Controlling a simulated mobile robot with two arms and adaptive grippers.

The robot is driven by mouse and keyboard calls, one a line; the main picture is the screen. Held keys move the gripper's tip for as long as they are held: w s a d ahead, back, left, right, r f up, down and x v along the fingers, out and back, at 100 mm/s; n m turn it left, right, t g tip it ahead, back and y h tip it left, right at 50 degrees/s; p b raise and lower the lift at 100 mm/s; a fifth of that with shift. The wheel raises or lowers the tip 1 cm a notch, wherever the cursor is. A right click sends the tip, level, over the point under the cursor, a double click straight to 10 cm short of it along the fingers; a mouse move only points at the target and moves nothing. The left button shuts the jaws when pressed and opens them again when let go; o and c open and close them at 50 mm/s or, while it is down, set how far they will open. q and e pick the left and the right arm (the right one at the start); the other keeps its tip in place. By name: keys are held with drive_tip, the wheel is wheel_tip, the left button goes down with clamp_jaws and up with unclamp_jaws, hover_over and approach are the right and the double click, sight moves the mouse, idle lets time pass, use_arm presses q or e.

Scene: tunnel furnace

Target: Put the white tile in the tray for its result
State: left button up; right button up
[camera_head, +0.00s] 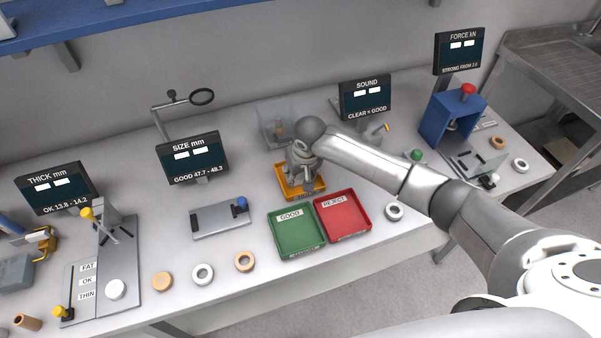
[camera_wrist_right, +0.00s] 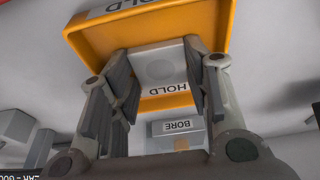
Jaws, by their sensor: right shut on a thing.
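My right gripper (camera_head: 301,158) is over the yellow HOLD tray (camera_head: 284,186) and hides part of it. In the right wrist view the two fingers of the right gripper (camera_wrist_right: 164,72) stand on either side of a pale, square-edged piece with a faint round mark, which looks like the white tile (camera_wrist_right: 158,62). The gripper is shut on it. Its face is seen against the HOLD tray (camera_wrist_right: 232,30); I cannot tell whether it touches the tray floor. The green GOOD tray (camera_head: 297,236) and red REJECT tray (camera_head: 343,215) look empty. My left gripper is not in view.
A clear box (camera_head: 275,122) stands behind the HOLD tray. Gauges with THICK, SIZE, SOUND (camera_head: 365,97) and FORCE (camera_head: 459,52) displays line the bench. Several rings and discs, such as a white ring (camera_head: 394,211), lie near the front edge. A BORE block (camera_wrist_right: 177,127) shows in the wrist view.

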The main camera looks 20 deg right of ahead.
drive_tip(key=o, duration=0.8)
drive_tip(key=shift+s+f, duration=0.3)
drive_tip(key=shift+f, duration=0.1)
drive_tip(key=o, duration=0.3)
drive_tip(key=shift+w+f, duration=0.15)
drive_tip(key=shift+r, duration=0.45)
drive_tip(key=b+v, duration=0.1)
drive_tip(key=v, duration=1.1)
drive_tip(key=shift+w+r, duration=0.15)
drive_tip(key=shift+r, duration=0.3)
drive_tip(key=shift+a, duration=0.1)
